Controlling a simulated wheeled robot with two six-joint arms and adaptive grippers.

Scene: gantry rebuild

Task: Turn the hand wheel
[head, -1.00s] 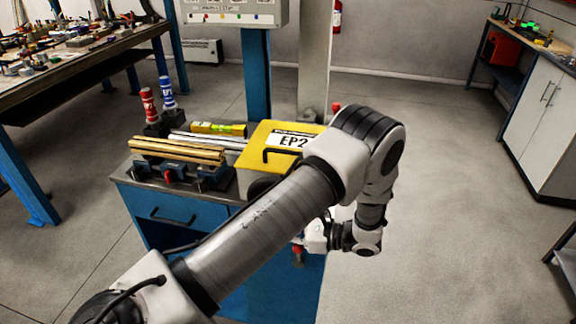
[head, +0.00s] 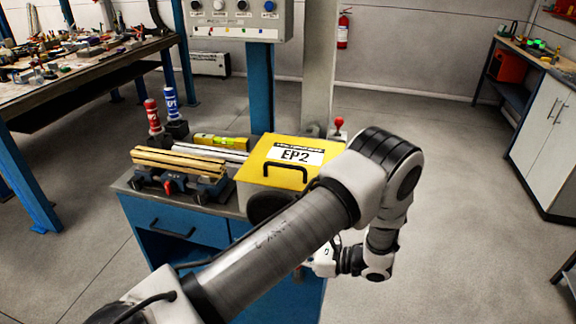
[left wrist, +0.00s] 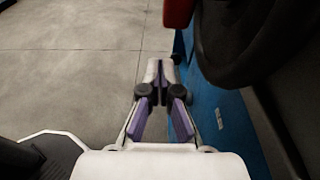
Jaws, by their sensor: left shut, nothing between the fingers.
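The hand wheel (head: 268,207) is a dark round shape at the front of the yellow EP2 box (head: 250,168), partly covered by my left arm in the head view. In the left wrist view, a large dark curved rim, which looks like the wheel (left wrist: 235,75), fills the upper right, close to the camera. My left gripper (left wrist: 159,68) is shut and empty, with its fingertips left of that rim and apart from it in the picture. My right gripper is not in view.
The EP2 box stands on a blue cabinet (head: 172,222) beside a vice with wooden strips (head: 180,160), a yellow level (head: 220,141) and red and blue bottles. A red part (left wrist: 178,12) shows near the rim in the wrist view. Floor (head: 460,200) is clear at right.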

